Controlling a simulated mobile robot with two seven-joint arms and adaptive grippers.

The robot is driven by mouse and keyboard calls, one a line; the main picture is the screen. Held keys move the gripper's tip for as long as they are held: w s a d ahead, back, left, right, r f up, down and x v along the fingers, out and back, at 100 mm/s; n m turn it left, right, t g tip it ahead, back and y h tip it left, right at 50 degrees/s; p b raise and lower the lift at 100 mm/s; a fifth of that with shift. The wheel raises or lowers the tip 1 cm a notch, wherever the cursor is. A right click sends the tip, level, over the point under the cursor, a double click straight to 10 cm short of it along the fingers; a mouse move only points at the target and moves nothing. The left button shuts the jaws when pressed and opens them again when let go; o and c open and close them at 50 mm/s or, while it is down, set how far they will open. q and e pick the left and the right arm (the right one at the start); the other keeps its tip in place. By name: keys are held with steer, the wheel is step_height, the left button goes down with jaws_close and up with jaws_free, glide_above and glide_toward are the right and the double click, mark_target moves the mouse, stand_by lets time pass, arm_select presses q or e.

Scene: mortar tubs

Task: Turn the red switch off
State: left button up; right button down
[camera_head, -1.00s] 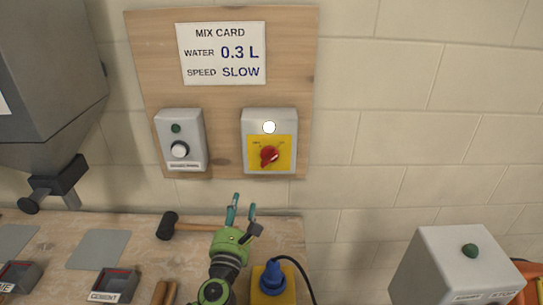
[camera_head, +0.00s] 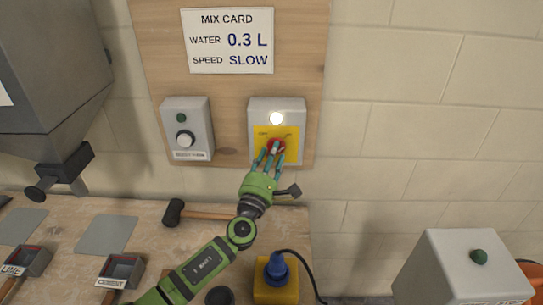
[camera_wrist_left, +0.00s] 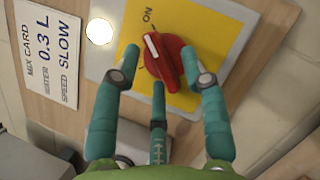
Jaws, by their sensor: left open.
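The red switch (camera_head: 275,146) is a rotary knob on the yellow plate (camera_head: 292,155) of a grey wall box (camera_head: 291,104). In the left wrist view the red knob (camera_wrist_left: 176,66) has a white pointer mark turned toward the ON label (camera_wrist_left: 148,15); the other label is hidden. A round lamp (camera_head: 276,118) above the knob is lit white. My left gripper (camera_head: 267,156) is open, its teal fingers spread in front of the knob. In the left wrist view the fingertips (camera_wrist_left: 161,62) lie on either side of the knob; contact cannot be told. My right gripper is out of view.
A second grey box (camera_head: 199,112) with a green button and a white knob is mounted to the left. Below are a hammer (camera_head: 205,214), tubs (camera_head: 119,270) and a yellow box with a blue plug (camera_head: 276,268). Another grey box (camera_head: 466,260) stands at right.

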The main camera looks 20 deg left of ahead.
arm_select(q)
jaws_close()
steer(key=shift+w+d+f+n+g+y+b, duration=0.1)
steer(key=shift+d+n+g+y+b, duration=0.3)
steer(key=shift+n+y+b, duration=2.3)
steer(key=shift+w+d+f+n+g+y+b, duration=0.15)
steer(key=shift+n+g+y+b, duration=0.7)
steer(key=shift+n+b, duration=3.55)
steer(key=shift+s+d+f+n+g+y+b, duration=0.25)
steer(key=shift+n+y+b, duration=1.5)
steer(key=shift+n, duration=3.85)
steer(key=shift+w+a+r+y, duration=0.1)
steer(key=shift+w+r+y, duration=0.1)
steer(key=shift+y, duration=0.3)
steer(key=shift+g, duration=0.3)
